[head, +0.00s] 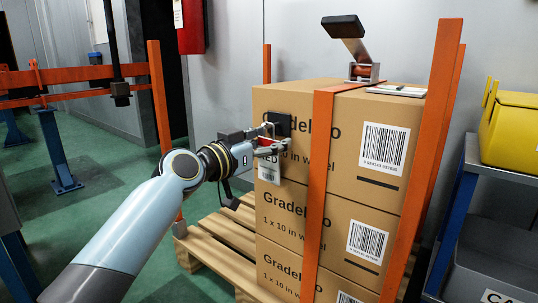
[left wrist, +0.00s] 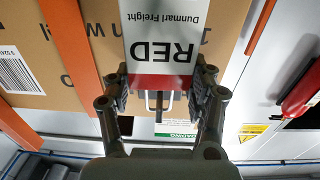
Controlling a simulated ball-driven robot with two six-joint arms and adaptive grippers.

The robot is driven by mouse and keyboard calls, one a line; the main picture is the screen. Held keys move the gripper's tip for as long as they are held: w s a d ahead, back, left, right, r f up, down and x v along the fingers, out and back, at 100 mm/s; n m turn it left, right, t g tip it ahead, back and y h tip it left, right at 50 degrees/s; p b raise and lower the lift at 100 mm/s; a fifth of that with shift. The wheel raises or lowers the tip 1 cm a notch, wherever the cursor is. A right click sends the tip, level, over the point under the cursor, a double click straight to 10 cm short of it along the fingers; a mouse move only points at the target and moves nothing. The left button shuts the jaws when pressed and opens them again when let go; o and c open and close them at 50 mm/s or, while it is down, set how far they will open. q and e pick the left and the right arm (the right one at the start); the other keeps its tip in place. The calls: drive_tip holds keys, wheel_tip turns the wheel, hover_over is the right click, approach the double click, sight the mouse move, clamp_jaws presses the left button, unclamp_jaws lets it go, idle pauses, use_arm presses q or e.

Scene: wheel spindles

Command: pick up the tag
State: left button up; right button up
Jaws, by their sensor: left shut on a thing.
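The tag is a white card with a red band, marked RED and Dunmarl Freight. It fills the top middle of the left wrist view (left wrist: 160,25), upside down, with its red-band end between the fingers. In the head view the tag (head: 269,174) hangs below my left gripper (head: 270,143), in front of the top carton (head: 340,160), partly hidden by the gripper. My left gripper is shut on the tag; its fingers also show in the left wrist view (left wrist: 160,88). I cannot tell whether the tag touches the carton. My right gripper is not in view.
Stacked cartons stand on a wooden pallet (head: 225,238), with an orange strap (head: 316,195) over the front and orange posts (head: 437,110) around. A ratchet with a raised black handle (head: 343,26) sits on top. A blue rack with a yellow bin (head: 512,128) stands right.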

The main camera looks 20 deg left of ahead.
use_arm(q)
drive_tip(key=shift+r, duration=0.15)
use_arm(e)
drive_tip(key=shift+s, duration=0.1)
use_arm(q)
drive_tip(key=shift+r, duration=0.15)
drive_tip(key=shift+r+p, duration=0.5)
drive_tip(key=shift+p, duration=0.05)
drive_tip(key=p+v, duration=0.1)
drive_tip(key=v, duration=0.7)
drive_tip(key=shift+p, duration=0.4)
drive_tip(key=shift+v, duration=5)
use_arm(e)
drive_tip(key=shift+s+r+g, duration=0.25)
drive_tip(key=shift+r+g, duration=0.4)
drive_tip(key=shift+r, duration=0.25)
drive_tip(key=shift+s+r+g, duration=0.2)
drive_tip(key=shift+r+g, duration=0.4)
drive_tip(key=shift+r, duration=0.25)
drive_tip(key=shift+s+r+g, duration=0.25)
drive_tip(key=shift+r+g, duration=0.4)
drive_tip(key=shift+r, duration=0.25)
use_arm(q)
drive_tip(key=shift+d, duration=0.1)
drive_tip(key=shift+c, duration=0.2)
